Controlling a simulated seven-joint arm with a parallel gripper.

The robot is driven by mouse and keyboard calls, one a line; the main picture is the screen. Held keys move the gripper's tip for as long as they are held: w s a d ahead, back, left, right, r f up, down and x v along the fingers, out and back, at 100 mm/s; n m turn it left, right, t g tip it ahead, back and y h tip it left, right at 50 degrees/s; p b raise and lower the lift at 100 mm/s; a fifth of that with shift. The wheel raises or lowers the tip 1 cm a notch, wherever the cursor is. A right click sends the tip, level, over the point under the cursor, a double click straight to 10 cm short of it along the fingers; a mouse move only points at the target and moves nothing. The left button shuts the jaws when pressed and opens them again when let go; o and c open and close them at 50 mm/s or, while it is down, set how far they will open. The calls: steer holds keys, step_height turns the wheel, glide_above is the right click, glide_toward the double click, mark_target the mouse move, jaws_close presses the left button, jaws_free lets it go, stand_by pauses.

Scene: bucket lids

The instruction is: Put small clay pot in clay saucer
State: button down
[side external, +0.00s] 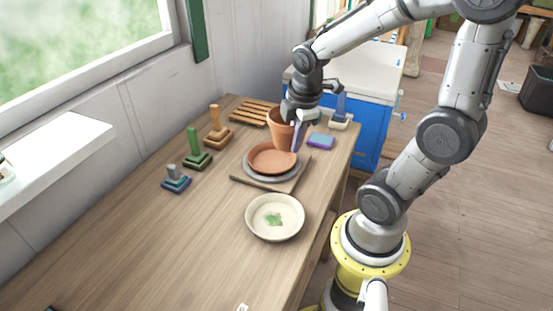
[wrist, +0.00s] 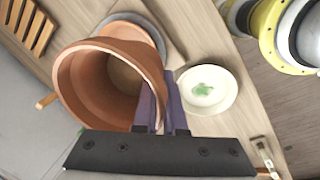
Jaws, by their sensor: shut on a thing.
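The small clay pot (side external: 280,130) is terracotta, with its open mouth toward the wrist camera in the wrist view (wrist: 88,92). My gripper (side external: 297,128) is shut on the pot's rim and wall at its right side; its purple fingers (wrist: 162,100) show in the wrist view. The clay saucer (side external: 270,161) is a shallow terracotta dish on a grey round plate. The pot appears above the saucer's far edge, and part of the saucer (wrist: 124,31) is hidden behind the pot in the wrist view. I cannot tell whether they touch.
The grey plate (side external: 257,175) rests on a wooden board (side external: 291,188). A cream bowl with a green leaf design (side external: 274,217) stands in front. The near-left table is clear.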

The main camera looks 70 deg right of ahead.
glide_above(275, 169)
steer(key=s, duration=0.1)
steer(key=f, duration=0.6)
steer(key=shift+a, duration=0.25)
steer(key=shift+w+d+f, duration=0.1)
steer(key=shift+w+f, duration=0.1)
steer(key=shift+f, duration=1.55)
steer(key=shift+f, duration=0.15)
steer(key=c, duration=1.3)
jaws_free()
steer(key=shift+o, duration=0.2)
